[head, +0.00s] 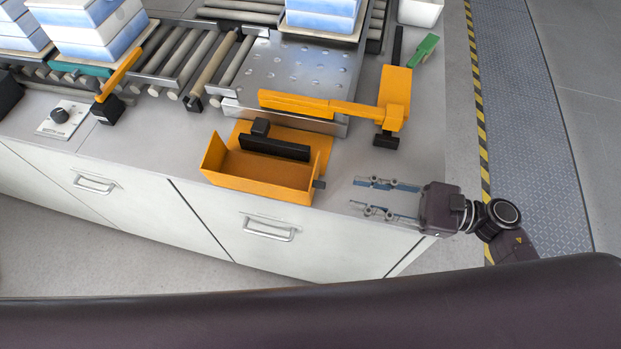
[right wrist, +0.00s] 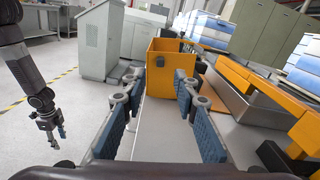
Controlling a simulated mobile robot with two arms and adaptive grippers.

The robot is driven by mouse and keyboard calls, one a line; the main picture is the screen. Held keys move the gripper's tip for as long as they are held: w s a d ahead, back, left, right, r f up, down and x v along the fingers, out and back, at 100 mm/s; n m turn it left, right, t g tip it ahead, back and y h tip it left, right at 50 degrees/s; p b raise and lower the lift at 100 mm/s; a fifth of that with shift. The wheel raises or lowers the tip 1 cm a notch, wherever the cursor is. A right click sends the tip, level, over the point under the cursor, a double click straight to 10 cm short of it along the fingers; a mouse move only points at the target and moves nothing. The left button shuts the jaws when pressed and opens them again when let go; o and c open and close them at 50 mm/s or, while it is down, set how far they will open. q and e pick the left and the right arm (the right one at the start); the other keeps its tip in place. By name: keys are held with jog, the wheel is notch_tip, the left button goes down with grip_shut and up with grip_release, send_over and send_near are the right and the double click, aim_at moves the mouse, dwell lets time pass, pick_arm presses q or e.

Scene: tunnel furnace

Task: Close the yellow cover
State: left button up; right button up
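The yellow cover (head: 258,176) is an orange-yellow, open box-like piece with side walls at the front edge of the grey counter. It stands open, and a black block (head: 275,147) shows behind its front panel. In the right wrist view the cover (right wrist: 165,68) is straight ahead, beyond my fingertips. My right gripper (head: 355,194) is open and empty, to the right of the cover and apart from it, with its fingers pointing left. Its two blue-padded fingers (right wrist: 160,92) also show in the wrist view. My left gripper (right wrist: 50,128) hangs at the left of the wrist view, small, its opening unclear.
An orange arm on a post (head: 345,108) stands behind the cover, beside a metal plate (head: 300,70). Roller conveyors (head: 185,55) carry blue-and-white stacks (head: 95,30). A knob panel (head: 62,118) is at left. The counter between my right gripper and the cover is clear.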

jog(key=x, duration=0.1)
jog(key=p+x, duration=0.2)
jog(key=shift+a+r, duration=0.1)
jog(key=shift+r, duration=0.2)
jog(key=x, duration=0.1)
jog(key=p+x, duration=0.1)
jog(key=x, duration=0.1)
jog(key=shift+a+f, duration=0.1)
jog(key=shift+f, duration=0.1)
jog(key=shift+w+a+f, duration=0.1)
jog(key=shift+a, duration=0.05)
grip_shut()
pick_arm(q)
jog(key=d+r, duration=0.3)
jog(key=shift+s+d+r, duration=0.1)
jog(key=shift+s+r, duration=0.15)
jog(key=shift+s, duration=0.05)
